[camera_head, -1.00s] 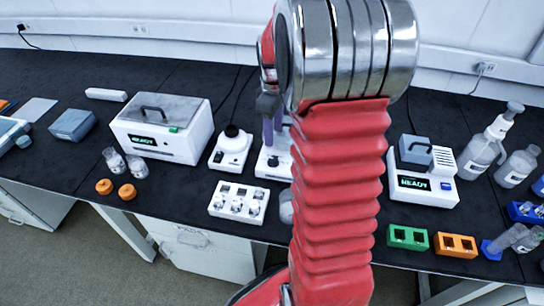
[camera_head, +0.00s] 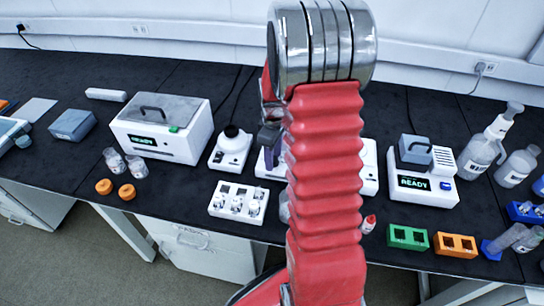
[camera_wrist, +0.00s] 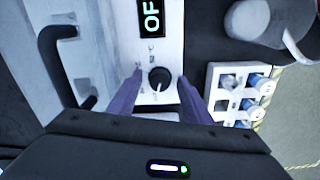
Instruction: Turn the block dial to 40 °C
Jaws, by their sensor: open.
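The block dial (camera_wrist: 158,78) is a round black knob on the white front panel of a heating block (camera_wrist: 170,45). Above it in the wrist view, a dark display (camera_wrist: 152,17) shows green-white letters, "OF" with the rest cut off. Small scale marks ring the dial, but they are too blurred to read. My gripper (camera_wrist: 160,77) is open, with one purple finger on each side of the dial; I cannot tell whether they touch it. In the head view, my arm hides the dial and most of the block, leaving a white part (camera_head: 369,168) visible.
A black handle (camera_wrist: 62,65) curves beside the panel in the wrist view. A white vial rack (camera_head: 238,202) stands left of my arm. A small white device (camera_head: 231,150) is behind it. A READY instrument (camera_head: 428,180) and green rack (camera_head: 407,237) stand to the right.

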